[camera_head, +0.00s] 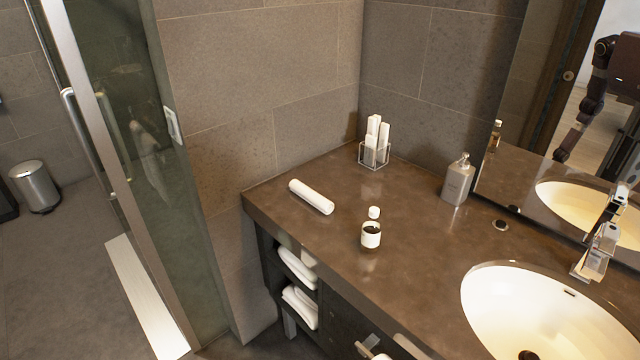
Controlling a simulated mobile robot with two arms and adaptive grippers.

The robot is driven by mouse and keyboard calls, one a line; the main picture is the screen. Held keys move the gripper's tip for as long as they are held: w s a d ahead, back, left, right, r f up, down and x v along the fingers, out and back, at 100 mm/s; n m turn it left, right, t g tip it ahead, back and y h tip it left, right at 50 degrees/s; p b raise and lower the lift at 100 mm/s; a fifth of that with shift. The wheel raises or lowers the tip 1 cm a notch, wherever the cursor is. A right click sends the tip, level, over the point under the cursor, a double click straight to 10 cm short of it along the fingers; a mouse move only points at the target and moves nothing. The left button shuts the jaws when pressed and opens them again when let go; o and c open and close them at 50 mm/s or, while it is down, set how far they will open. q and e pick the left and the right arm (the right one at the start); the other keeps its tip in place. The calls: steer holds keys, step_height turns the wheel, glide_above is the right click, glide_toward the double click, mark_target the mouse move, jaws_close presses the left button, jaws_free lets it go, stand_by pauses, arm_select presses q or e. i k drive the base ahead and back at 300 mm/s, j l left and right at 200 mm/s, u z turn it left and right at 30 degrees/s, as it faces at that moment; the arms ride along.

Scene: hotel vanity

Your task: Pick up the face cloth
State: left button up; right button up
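A rolled white cloth (311,196), which looks like the face cloth, lies on the brown counter (330,240) near its left end. It lies on its side, slanting from upper left to lower right, with nothing touching it. Folded white towels (298,268) sit in the open shelves under the counter, with more (300,306) on the shelf below. Neither of my grippers is directly in view. A dark robot arm (591,100) shows only as a reflection in the mirror.
A small white-lidded jar (370,236) and a white cap (374,212) stand right of the cloth. A clear holder (373,154) with white rolls stands in the back corner. A soap dispenser (457,180), faucet (597,251) and basin (535,315) are farther right. A glass door (150,170) is at left.

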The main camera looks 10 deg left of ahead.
mark_target(321, 203)
steer(key=u, duration=2.9)
steer(key=z, duration=2.5)
steer(key=i+j+z, duration=0.2)
steer(key=z, duration=0.15)
steer(key=i+j+z, duration=0.1)
steer(key=j+z, duration=0.2)
steer(key=j, duration=0.15)
steer(key=i+j+z, duration=0.1)
steer(key=j+z, duration=0.25)
